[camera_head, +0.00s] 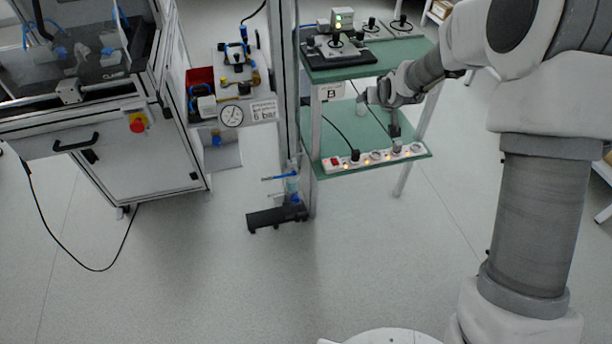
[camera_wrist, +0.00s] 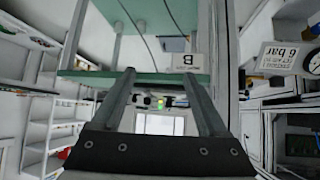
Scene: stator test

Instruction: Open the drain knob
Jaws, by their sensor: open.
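I cannot make out the drain knob for certain. In the head view, a small clear and blue unit (camera_head: 291,184) with a blue side piece stands low by the metal column, above a black base. My gripper (camera_wrist: 163,78) is open in the wrist view, its two grey fingers apart with nothing held between them. The green shelf edge and an upside-down "B" sign (camera_wrist: 183,62) lie beyond the fingertips. In the head view my arm reaches in from the right to the green-shelved stand, well to the right of and above the blue unit.
The green-shelved stand (camera_head: 411,158) carries a lit power strip (camera_head: 372,157) and hanging cables. A white cabinet (camera_head: 150,168) stands further left. The floor in front is clear.

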